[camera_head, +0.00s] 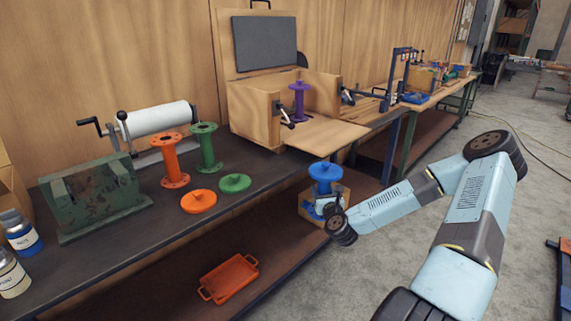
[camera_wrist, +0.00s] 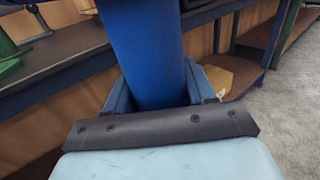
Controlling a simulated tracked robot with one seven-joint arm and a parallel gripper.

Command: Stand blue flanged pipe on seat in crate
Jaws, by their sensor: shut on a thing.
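The blue flanged pipe (camera_head: 325,172) is off the bench's front edge, roughly upright, with its top flange showing in the head view. My gripper (camera_head: 328,206) is shut on its shaft. In the wrist view the blue shaft (camera_wrist: 146,50) stands between the two blue jaws of my gripper (camera_wrist: 158,88). The pipe's lower end is hidden by my arm. The wooden crate (camera_head: 252,114) stands on the bench behind, its lid raised and its front panel (camera_head: 325,134) folded down. A purple flanged pipe (camera_head: 299,102) stands in it. I cannot make out an empty seat inside.
Orange (camera_head: 174,162) and green (camera_head: 206,147) flanged pipes stand on the bench, with orange (camera_head: 198,201) and green (camera_head: 234,183) discs before them. A green metal fixture (camera_head: 95,195) and paper roll (camera_head: 157,118) stand left. A small wooden box (camera_head: 309,209) is near my gripper.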

